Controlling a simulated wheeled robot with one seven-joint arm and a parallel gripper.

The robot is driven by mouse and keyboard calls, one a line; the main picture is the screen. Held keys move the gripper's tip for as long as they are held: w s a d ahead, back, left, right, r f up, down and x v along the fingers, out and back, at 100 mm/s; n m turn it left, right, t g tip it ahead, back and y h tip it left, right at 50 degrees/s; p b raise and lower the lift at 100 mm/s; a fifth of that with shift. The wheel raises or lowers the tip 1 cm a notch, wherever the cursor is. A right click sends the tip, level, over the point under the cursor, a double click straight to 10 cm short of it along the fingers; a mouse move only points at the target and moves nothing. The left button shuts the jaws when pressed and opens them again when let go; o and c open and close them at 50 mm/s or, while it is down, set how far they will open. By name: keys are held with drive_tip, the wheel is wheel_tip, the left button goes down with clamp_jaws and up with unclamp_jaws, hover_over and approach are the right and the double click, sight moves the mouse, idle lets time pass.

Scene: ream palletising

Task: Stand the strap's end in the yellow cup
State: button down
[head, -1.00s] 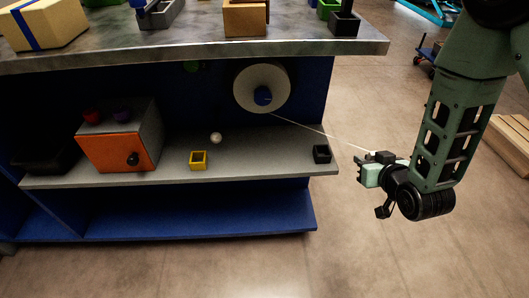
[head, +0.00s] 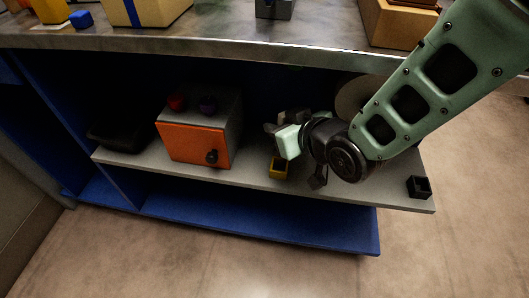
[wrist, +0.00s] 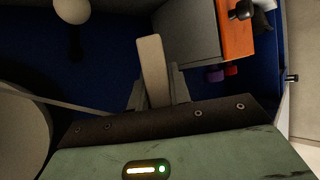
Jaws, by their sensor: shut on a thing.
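The yellow cup (head: 279,169) stands on the grey shelf at its front edge, partly covered by my gripper. My gripper (head: 274,127) is just above and behind the cup in the head view. In the wrist view my gripper (wrist: 155,95) is shut on the pale strap (wrist: 152,68), whose flat end sticks out beyond the fingers. The strap's other side runs left to the white reel (wrist: 18,135). The reel also shows in the head view (head: 350,98), mostly behind my arm. The cup does not show in the wrist view.
An orange-fronted box (head: 195,146) with a dark knob stands left of my gripper, with red and purple things on top. A white ball (wrist: 70,10) shows in the wrist view. The worktop overhangs the shelf.

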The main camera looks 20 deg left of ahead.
drive_tip(key=f, duration=0.2)
drive_tip(key=f+b, duration=0.2)
drive_tip(key=f, duration=0.1)
drive_tip(key=shift+w+a+f, duration=0.15)
drive_tip(key=shift+a+f, duration=0.1)
drive_tip(key=shift+f, duration=0.1)
drive_tip(key=shift+f+b, duration=0.75)
drive_tip(key=shift+f, duration=1.45)
drive_tip(key=c, duration=1.3)
unclamp_jaws()
drive_tip(key=p+v, duration=0.3)
drive_tip(key=v, duration=0.9)
